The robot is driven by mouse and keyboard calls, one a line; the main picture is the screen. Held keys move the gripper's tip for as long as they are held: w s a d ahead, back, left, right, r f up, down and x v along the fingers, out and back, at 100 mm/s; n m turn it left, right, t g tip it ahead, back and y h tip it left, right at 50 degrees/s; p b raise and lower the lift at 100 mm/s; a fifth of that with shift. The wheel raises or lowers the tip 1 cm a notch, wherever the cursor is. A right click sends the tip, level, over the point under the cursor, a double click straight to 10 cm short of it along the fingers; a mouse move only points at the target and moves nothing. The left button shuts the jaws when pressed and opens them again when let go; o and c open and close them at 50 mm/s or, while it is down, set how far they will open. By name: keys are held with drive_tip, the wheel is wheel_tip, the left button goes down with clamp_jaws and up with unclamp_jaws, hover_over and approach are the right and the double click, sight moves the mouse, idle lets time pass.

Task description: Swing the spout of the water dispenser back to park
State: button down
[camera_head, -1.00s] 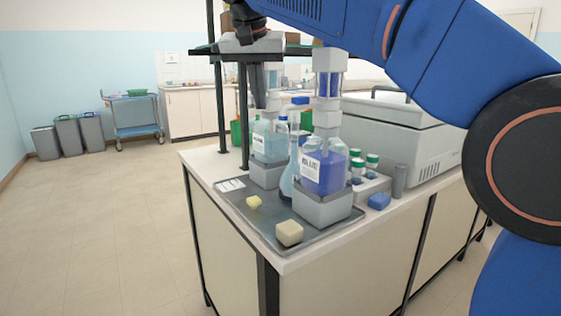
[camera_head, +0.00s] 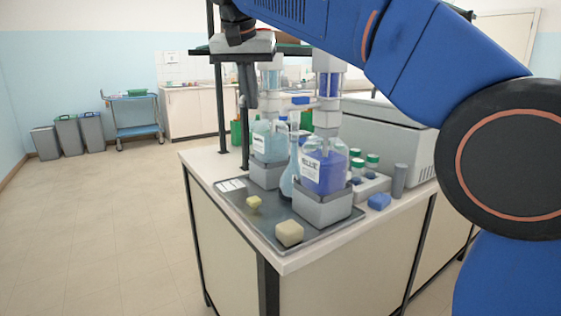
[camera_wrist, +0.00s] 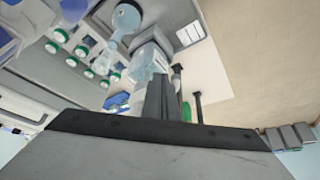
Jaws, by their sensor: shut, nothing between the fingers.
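The water dispenser (camera_head: 268,140) is a pale blue bottle with a white label on a grey base at the back of the tray; it also shows in the wrist view (camera_wrist: 148,62). A pale horizontal spout with a blue end (camera_head: 300,101) lies between its column and the blue-stain dispenser's column, above a flask (camera_head: 290,172). I cannot tell from which column it starts. My gripper (camera_head: 250,104) points down, shut and empty, just left of the water dispenser's column. In the wrist view its dark fingers (camera_wrist: 160,98) partly cover the dispenser.
The blue-stain dispenser (camera_head: 324,170) stands at the front right. Black shelf posts (camera_head: 218,105) rise close to my gripper's left. A grey tray (camera_head: 255,225) holds yellow sponges. Green-capped bottles (camera_head: 372,162) and a large grey machine (camera_head: 400,135) stand to the right.

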drive_tip(key=shift+a, duration=0.1)
drive_tip(key=shift+w+a, duration=0.5)
drive_tip(key=shift+a, duration=0.2)
drive_tip(key=shift+d, duration=0.1)
drive_tip(key=shift+s+d, duration=0.35)
drive_tip(key=shift+d, duration=0.05)
wheel_tip(320, 180, up, 8)
drive_tip(key=s+a, duration=0.1)
drive_tip(key=a, duration=0.1)
drive_tip(key=shift+s+a, duration=0.2)
drive_tip(key=shift+s, duration=0.15)
